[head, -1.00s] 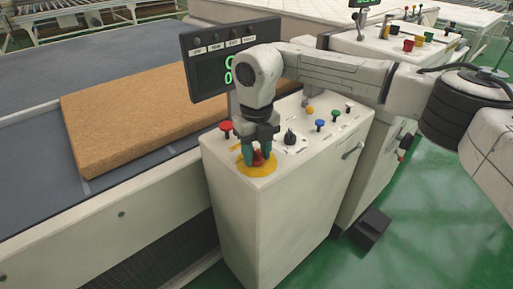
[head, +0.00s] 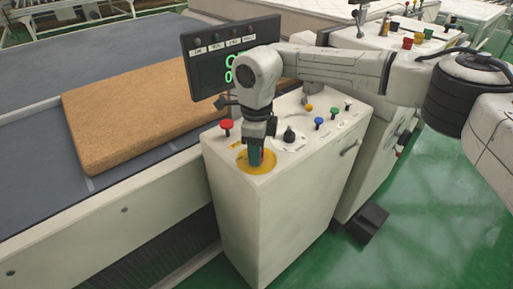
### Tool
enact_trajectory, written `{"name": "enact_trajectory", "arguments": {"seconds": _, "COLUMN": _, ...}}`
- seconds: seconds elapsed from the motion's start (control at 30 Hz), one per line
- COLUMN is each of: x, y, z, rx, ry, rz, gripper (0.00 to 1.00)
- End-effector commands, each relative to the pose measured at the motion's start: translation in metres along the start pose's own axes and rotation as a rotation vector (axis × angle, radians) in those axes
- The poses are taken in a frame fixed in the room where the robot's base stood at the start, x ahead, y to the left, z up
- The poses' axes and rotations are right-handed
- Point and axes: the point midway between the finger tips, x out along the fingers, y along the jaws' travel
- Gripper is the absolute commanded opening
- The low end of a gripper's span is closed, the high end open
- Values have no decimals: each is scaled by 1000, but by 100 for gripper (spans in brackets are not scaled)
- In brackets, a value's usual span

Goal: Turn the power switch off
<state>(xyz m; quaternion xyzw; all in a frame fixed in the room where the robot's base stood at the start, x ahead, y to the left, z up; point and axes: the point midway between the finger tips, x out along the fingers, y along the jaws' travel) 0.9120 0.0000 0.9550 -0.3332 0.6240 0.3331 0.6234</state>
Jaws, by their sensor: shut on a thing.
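The power switch (head: 262,154) is a small red part on a round yellow plate (head: 247,166) at the front corner of the white control cabinet's top. My gripper (head: 256,157) points straight down over the yellow plate. Its fingers are shut on the red switch, and only a sliver of red shows beside them. The fingers hide most of the switch, so I cannot read its position.
Red (head: 227,125), blue (head: 318,121) and orange (head: 309,107) buttons and a black knob (head: 289,134) stand close around on the cabinet top (head: 222,152). A display (head: 207,72) stands behind. A brown mattress (head: 130,115) lies on the conveyor at left.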

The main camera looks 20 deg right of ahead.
Motion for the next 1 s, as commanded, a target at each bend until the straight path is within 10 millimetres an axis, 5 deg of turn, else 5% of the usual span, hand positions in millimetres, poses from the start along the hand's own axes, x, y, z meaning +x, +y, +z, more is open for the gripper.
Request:
{"name": "enact_trajectory", "arguments": {"seconds": 0.83, "x": -2, "y": -1, "z": 1, "rx": -134, "ry": -5, "rz": -4, "gripper": 10}}
{"name": "enact_trajectory", "arguments": {"seconds": 0.87, "x": -2, "y": -1, "z": 1, "rx": -134, "ry": -5, "rz": -4, "gripper": 42}}
{"name": "enact_trajectory", "arguments": {"seconds": 1.0, "x": -1, "y": -1, "z": 1, "rx": -134, "ry": -4, "rz": -3, "gripper": 56}}
